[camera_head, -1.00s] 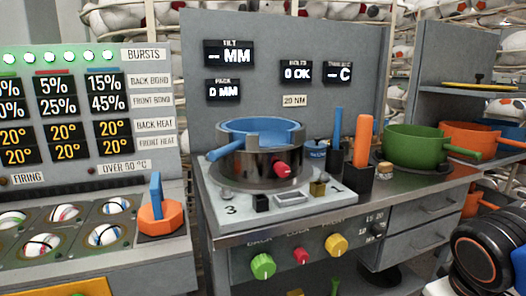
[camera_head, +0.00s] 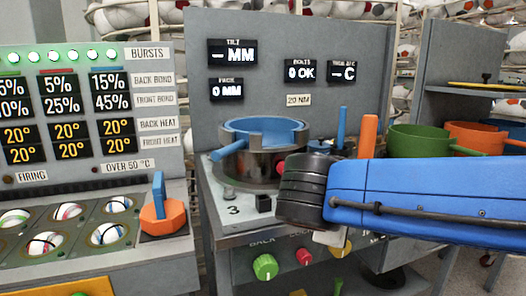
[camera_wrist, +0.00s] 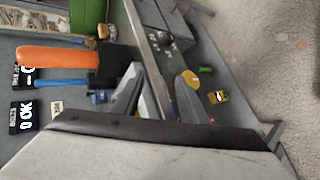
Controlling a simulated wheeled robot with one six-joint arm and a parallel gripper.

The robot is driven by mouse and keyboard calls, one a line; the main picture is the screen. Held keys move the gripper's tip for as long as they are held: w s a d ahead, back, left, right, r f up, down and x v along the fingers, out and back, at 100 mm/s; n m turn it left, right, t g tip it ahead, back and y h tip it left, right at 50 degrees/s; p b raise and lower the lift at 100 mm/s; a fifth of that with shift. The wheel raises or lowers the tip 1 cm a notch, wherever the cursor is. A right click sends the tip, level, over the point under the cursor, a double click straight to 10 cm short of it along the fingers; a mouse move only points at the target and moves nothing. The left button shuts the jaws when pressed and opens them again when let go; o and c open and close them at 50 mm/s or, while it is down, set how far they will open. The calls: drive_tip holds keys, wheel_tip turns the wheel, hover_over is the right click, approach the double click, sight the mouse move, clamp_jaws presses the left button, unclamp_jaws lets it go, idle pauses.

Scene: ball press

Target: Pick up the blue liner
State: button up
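The blue liner (camera_head: 262,127) is an open round ring with a handle sticking out to the left. It sits in the dark round press pot (camera_head: 240,165) on the bench. My gripper (camera_wrist: 167,92) shows open and empty in the wrist view, over the right part of the bench front. In the head view my blue arm reaches in from the right and its black wrist is just right of the pot; the gripper's fingers are hidden there. The liner is not recognisable in the wrist view. A second blue pan (camera_head: 512,128) shows partly at the far right.
An orange upright handle (camera_head: 368,136) and a blue one (camera_head: 342,127) stand right of the pot, beside a green pan (camera_head: 418,138) and an orange pan (camera_head: 475,136). The display panel (camera_head: 270,60) rises behind. An orange tool (camera_head: 164,218) stands on the left unit.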

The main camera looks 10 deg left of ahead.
drive_tip(key=s+a+r+n+t+y, duration=0.1)
drive_tip(key=s+a+r+n+t, duration=0.15)
drive_tip(key=a, duration=0.55)
drive_tip(key=s+a+r+n+t+y, duration=0.15)
drive_tip(key=a+r, duration=0.25)
drive_tip(key=a, duration=0.4)
drive_tip(key=n+t+y, duration=0.2)
drive_tip(key=t, duration=0.1)
approach(231, 150)
drive_tip(key=w, duration=0.7)
drive_tip(key=w+f, duration=0.1)
drive_tip(key=w, duration=0.3)
drive_tip(key=shift+w+f, duration=0.1)
drive_tip(key=shift+w, duration=0.3)
drive_tip(key=shift+c, duration=0.4)
clamp_jaws()
